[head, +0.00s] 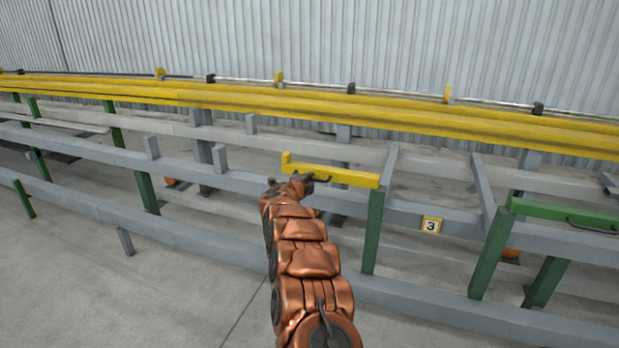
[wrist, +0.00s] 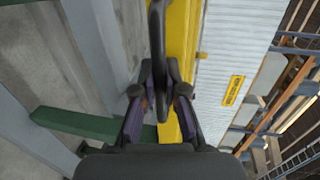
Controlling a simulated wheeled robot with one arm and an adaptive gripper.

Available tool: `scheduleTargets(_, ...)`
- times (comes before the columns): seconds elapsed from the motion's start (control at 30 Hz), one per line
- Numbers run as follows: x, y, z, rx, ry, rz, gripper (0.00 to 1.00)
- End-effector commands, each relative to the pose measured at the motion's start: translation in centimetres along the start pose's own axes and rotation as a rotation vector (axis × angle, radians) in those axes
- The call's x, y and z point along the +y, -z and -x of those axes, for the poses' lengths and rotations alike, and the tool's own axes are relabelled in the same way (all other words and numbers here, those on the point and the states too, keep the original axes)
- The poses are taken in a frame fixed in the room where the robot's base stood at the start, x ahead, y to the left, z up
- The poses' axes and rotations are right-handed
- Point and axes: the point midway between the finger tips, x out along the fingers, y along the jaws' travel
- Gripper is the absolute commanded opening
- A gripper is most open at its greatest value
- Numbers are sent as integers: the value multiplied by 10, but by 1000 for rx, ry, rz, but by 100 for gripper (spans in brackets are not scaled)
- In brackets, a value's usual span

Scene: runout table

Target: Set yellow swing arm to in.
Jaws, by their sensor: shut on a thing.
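The yellow swing arm (head: 345,176) extends left from the top of a green post (head: 372,235), lying roughly along the grey rail, with a small upright tip at its left end. In the wrist view the yellow arm (wrist: 178,45) runs up the picture, with its dark handle (wrist: 156,40) in front of it. My gripper (head: 300,182) is at the left part of the arm. Its fingers (wrist: 160,92) are closed around the handle, one on each side. The fingertips are small in the head view and partly hidden by my wrist.
A green swing arm (head: 565,213) with a dark handle is on another post at the right. A sign with a 3 (head: 431,225) is on the rail between them. Long yellow beams (head: 400,115) run behind. A low grey rail (head: 440,300) crosses in front; the floor at left front is clear.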

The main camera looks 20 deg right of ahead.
Motion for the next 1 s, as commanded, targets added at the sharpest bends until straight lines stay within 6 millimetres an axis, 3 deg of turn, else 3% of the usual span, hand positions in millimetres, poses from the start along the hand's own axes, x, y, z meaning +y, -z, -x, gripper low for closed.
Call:
scheduleTargets(0.33,1,1,0,3,0,0,0)
scheduleTargets(0.37,1,1,0,3,0,0,13)
scheduleTargets(0.6,1,-1,1,0,0,0,37)
scheduleTargets(1.0,0,-2,4,0,0,-1,37)
